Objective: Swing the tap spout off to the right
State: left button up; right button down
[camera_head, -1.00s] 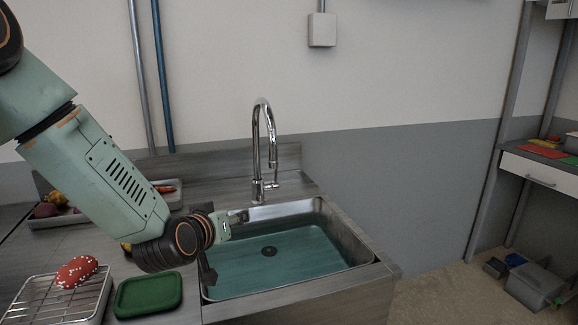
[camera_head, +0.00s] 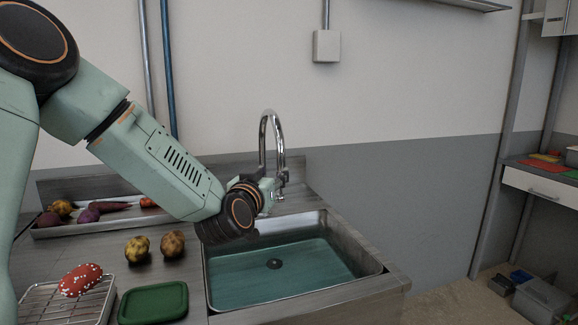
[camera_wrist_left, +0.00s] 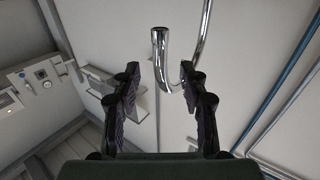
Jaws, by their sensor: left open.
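The chrome gooseneck tap (camera_head: 281,150) stands at the back of the sink, its spout arching up and coming down on the right side. My left gripper (camera_head: 272,178) is in front of the tap's lower part and hides its base. In the left wrist view, the left gripper (camera_wrist_left: 160,72) is open, with its two fingers apart. My right gripper is not in view.
The sink (camera_head: 378,263) holds greenish water below the gripper. Room right of the tap is clear.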

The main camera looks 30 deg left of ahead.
aim_at(280, 167)
pick_arm(q)
jog(key=x, duration=0.7)
jog(key=shift+w+a+f+b, duration=0.1)
jog(key=shift+a+f+b, duration=0.1)
jog(key=shift+b, duration=0.1)
jog(key=shift+w, duration=0.3)
jog(key=shift+w+d, duration=0.2)
jog(key=shift+s+a, duration=0.1)
jog(key=shift+s, duration=0.05)
